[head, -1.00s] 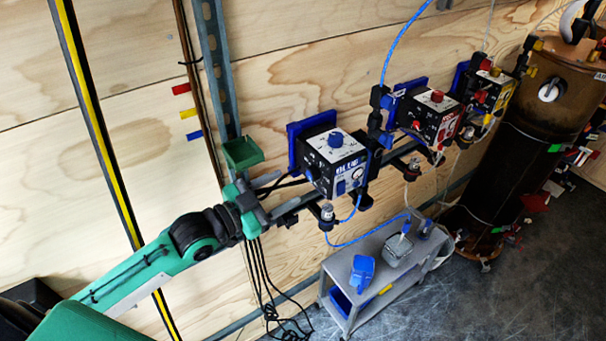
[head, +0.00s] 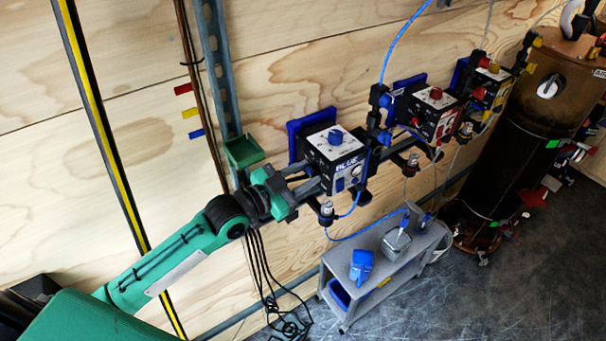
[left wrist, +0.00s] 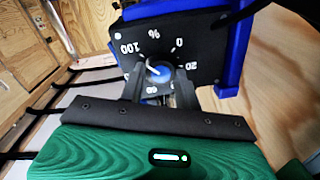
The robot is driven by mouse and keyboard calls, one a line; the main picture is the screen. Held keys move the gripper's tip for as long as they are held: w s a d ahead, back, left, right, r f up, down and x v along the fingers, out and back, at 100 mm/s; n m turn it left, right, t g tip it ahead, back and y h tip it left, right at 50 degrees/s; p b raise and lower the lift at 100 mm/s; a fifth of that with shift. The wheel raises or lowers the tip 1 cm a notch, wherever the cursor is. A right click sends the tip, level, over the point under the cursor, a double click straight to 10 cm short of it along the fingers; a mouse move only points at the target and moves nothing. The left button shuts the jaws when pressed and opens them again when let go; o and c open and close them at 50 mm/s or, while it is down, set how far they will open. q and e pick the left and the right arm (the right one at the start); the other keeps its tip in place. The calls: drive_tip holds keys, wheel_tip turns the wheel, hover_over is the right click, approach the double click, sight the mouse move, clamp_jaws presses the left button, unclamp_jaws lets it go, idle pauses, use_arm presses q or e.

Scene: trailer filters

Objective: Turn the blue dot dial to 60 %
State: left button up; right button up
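The blue-labelled box (head: 335,165) is mounted on the wall, with a blue knob (head: 335,137) on its top. My left gripper (head: 305,187) is at the box's left side and hides that face in the head view. In the left wrist view, a blue dial (left wrist: 160,73) with a white pointer line sits on a black face marked in percent. The pointer slants up and left, roughly toward the 100 mark. The fingers of my left gripper (left wrist: 159,82) are apart, one on each side of the dial. Firm contact cannot be made out. My right gripper is not in view.
A small green bin (head: 243,152) is on the wall just above my left gripper. Red (head: 437,120) and yellow (head: 490,90) boxes are further right. A grey cart (head: 385,265) stands below on the floor. Black cables (head: 262,270) hang under my gripper; a blue hose (head: 365,232) loops below the box.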

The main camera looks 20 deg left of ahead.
use_arm(q)
drive_tip(key=shift+c, duration=1.4)
